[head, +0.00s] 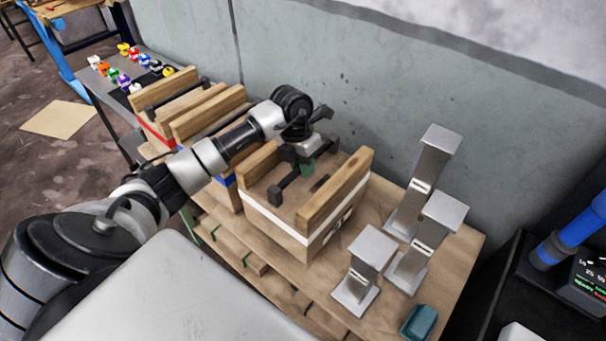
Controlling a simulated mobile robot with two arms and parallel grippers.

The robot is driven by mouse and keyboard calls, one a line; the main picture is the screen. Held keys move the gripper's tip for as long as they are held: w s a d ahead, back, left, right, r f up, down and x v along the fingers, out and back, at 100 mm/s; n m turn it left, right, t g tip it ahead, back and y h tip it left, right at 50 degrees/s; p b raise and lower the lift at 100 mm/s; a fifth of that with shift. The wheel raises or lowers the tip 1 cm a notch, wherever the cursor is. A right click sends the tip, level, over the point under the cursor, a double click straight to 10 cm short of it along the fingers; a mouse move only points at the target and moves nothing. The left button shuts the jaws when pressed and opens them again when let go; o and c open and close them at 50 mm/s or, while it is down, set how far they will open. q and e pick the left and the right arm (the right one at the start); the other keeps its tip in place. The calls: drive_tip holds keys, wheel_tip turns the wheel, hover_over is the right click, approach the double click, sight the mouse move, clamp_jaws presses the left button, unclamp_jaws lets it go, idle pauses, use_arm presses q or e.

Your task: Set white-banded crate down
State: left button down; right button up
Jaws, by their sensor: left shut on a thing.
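The white-banded crate (284,222) is a wooden box with a white stripe around its side and raised wooden boards at its top edges. It is on or just above the wooden table (451,262); I cannot tell whether its base touches. My left gripper (306,172) reaches over the crate from the left and is shut on the dark handle (285,190) across its top. The arm hides part of the crates behind. My right gripper is not in view.
A red-banded crate (152,131) and a blue-banded crate (231,191) stand to the left. Several metal stands (421,185) stand close on the right, with a teal block (419,322) near the front edge. A grey wall (330,75) runs behind.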

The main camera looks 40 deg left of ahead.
use_arm(q)
drive_tip(key=shift+f+p, duration=0.3)
drive_tip(key=shift+f, duration=0.2)
wheel_tip(320, 180, down, 3)
drive_tip(key=shift+r+p, duration=0.1)
drive_tip(key=shift+p, duration=0.3)
drive_tip(key=c, duration=1.1)
unclamp_jaws()
drive_tip(key=shift+s, duration=0.1)
drive_tip(key=shift+o, duration=0.2)
wheel_tip(320, 180, up, 12)
drive_tip(key=a+b, duration=0.2)
drive_tip(key=b, duration=0.1)
drive_tip(key=shift+a, duration=0.2)
